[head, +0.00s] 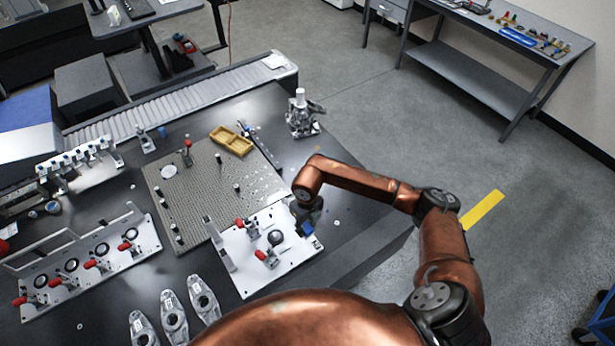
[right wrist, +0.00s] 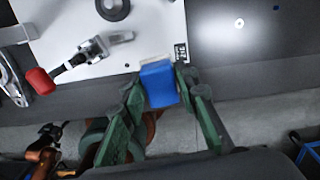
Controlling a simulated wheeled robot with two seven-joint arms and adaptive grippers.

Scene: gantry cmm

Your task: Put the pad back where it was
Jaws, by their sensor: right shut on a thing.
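The blue pad (right wrist: 158,84) is between the green fingers of my right gripper (right wrist: 161,88), which is shut on it. In the head view the pad (head: 307,228) shows as a small blue patch under my right gripper (head: 306,218). It is at the right edge of the white fixture plate (head: 248,262), beside a small dark printed label (right wrist: 181,52). I cannot tell whether the pad touches the plate or is just above it. My left gripper is not in view.
Red-handled toggle clamps (head: 266,257) and a dark ring (head: 276,238) are on the white plate. A perforated plate (head: 205,200) with a yellow tray (head: 231,141) lies behind it. Grey metal parts (head: 203,298) lie at the front. The dark table (head: 340,247) is mostly clear at right.

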